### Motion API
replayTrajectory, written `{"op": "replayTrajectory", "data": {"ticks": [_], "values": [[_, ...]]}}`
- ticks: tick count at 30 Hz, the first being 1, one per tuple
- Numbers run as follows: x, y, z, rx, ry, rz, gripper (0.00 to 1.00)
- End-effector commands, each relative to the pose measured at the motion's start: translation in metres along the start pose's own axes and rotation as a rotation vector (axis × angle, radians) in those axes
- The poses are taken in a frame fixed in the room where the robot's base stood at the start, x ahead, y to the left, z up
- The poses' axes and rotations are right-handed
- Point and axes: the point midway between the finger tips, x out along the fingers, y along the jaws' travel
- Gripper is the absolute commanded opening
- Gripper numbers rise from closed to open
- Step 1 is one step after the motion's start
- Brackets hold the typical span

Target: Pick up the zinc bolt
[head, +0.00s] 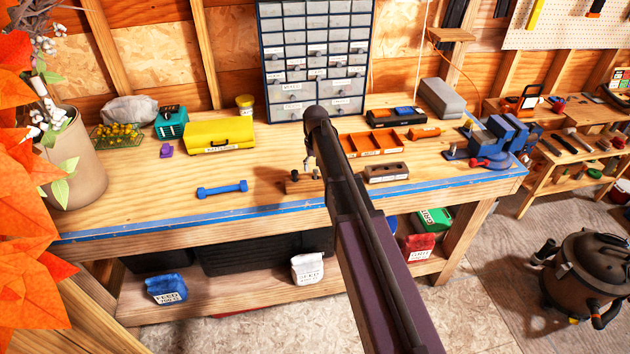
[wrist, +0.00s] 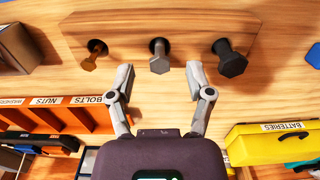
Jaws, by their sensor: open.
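The zinc bolt (wrist: 159,57) is grey and stands in the middle of three bolts in a wooden block (wrist: 120,23). A brass-coloured bolt (wrist: 95,56) is left of it and a black bolt (wrist: 228,60) right of it in the wrist view. My gripper (wrist: 160,76) is open and empty, its two fingers spread on either side of the zinc bolt's line; I cannot tell whether they are level with its head. In the head view the block (head: 292,188) shows near the bench's front edge, and my arm hides part of it.
An orange divided tray (head: 376,144) labelled for bolts, nuts and washers lies beyond the block. A yellow batteries box (head: 219,136) and a blue dumbbell-shaped object (head: 222,189) lie to the left. A brown block (head: 386,173) is close on the right. A drawer cabinet (head: 313,50) stands behind.

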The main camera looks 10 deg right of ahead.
Motion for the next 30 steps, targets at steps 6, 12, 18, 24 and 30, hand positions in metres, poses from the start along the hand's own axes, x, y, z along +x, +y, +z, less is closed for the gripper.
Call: {"op": "replayTrajectory", "data": {"ticks": [6,12,18,24,30], "values": [[0.018,0.000,0.000,0.000,0.000,0.000,0.67],[0.020,0.000,0.000,0.000,0.000,0.000,0.67],[0.020,0.000,0.000,0.000,0.000,0.000,0.67],[0.020,0.000,0.000,0.000,0.000,0.000,0.67],[0.020,0.000,0.000,0.000,0.000,0.000,0.52]]}}
